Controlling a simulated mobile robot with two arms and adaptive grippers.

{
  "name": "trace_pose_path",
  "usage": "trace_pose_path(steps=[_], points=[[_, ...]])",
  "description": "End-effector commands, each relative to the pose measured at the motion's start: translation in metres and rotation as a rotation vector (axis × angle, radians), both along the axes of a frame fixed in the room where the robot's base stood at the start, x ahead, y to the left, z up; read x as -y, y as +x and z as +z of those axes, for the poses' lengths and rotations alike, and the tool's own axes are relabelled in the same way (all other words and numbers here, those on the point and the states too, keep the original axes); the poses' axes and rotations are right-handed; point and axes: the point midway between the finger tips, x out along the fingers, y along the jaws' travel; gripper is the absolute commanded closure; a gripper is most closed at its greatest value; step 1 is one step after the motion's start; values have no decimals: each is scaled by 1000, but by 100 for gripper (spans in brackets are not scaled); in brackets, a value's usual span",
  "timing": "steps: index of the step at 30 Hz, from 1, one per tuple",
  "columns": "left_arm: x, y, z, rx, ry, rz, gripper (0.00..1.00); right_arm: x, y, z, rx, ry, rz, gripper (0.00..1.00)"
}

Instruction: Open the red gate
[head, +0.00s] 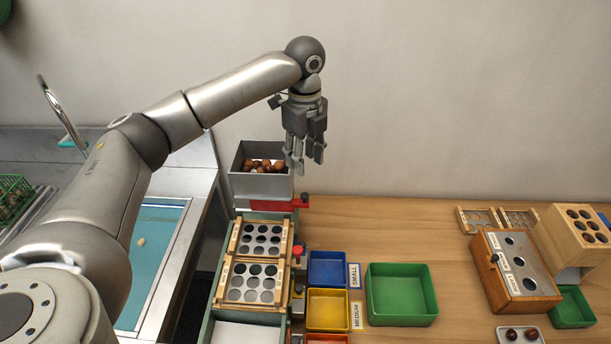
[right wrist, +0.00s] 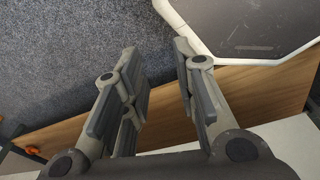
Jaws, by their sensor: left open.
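The red gate (head: 273,205) is a red strip under the front of a grey hopper (head: 262,184). A dark knob (head: 305,198) stands at its right end. The hopper holds several brown chestnuts (head: 264,166). My left gripper (head: 306,170) is open, pointing down in front of the wall, above and close to the hopper's right side. It appears empty and apart from the knob. My right gripper (right wrist: 163,95) shows only in the right wrist view, open and empty, with floor and a wooden edge beyond it.
Below the gate is a sorter with two wooden-framed hole plates (head: 252,283). Right of it are a blue bin (head: 328,269), a yellow bin (head: 327,310) and a green tray (head: 401,294). A wooden box with holes (head: 514,272) stands farther right. The table behind the green tray is clear.

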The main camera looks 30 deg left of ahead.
Motion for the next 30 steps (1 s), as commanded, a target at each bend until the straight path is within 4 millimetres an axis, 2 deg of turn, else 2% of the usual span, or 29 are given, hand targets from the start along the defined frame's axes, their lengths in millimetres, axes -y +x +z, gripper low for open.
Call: trace_pose_path(steps=[5, 12, 15, 21, 25, 30], points=[[0, -1, -13, -3, 0, 0, 60, 0, 1, 5, 0, 0, 0, 73], [-1, -2, -58, -4, 1, 0, 60, 8, -31, 15, -45, -12, 1, 73], [0, -2, -76, -4, 1, 0, 60, 11, -35, 19, -52, -15, 2, 73], [0, -1, -100, -1, 0, 0, 60, 10, -21, 25, -31, -13, 2, 73], [0, -1, -107, 0, 1, 0, 60, 8, -7, 26, -9, -9, 2, 73], [0, -1, -108, 0, 1, 0, 60, 5, -7, 26, -8, -6, 0, 73]])
